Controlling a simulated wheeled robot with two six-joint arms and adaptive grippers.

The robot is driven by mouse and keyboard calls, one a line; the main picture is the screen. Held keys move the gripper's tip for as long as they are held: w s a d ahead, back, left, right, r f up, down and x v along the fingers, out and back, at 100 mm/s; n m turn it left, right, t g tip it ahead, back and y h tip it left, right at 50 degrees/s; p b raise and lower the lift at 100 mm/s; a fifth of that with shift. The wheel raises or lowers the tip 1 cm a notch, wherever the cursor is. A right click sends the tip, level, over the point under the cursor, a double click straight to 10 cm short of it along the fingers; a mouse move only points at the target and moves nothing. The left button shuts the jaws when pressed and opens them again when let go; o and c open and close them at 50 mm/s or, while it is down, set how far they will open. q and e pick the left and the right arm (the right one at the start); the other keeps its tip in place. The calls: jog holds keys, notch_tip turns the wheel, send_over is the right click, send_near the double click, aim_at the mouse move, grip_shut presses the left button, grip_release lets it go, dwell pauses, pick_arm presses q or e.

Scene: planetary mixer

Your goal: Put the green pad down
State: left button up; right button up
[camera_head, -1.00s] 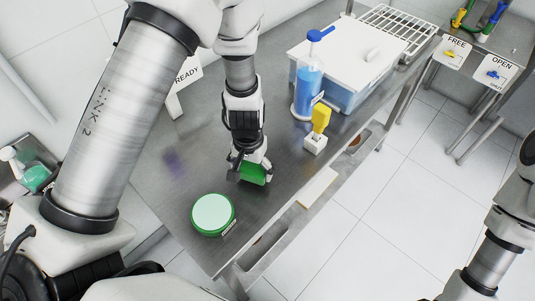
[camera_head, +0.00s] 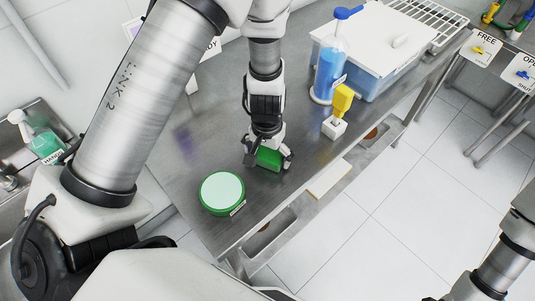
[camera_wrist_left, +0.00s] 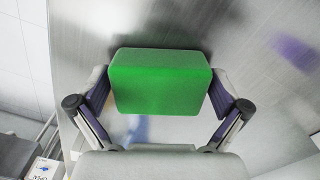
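The green pad (camera_head: 268,159) is a small block between the fingers of my left gripper (camera_head: 267,157), low over the steel table. In the left wrist view, the pad (camera_wrist_left: 160,82) has a finger against each of its two short sides. The left gripper (camera_wrist_left: 158,92) looks shut on it. A dark shadow lies beside the pad on the table; whether its underside touches the table cannot be told. My right gripper is out of view; only part of the right arm shows at the lower right.
On the steel table (camera_head: 215,110) stand a round green-rimmed container (camera_head: 222,193), a yellow-topped white item (camera_head: 342,100), a blue-liquid pump bottle (camera_head: 328,74) and a white-lidded bin (camera_head: 385,38). Bare table lies left of the gripper. The front edge is close on the right.

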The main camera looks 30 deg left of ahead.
aim_at(267, 152)
pick_arm(q)
jog(key=shift+r, duration=0.5)
notch_tip(267, 152, up, 11)
jog(key=shift+r, duration=0.2)
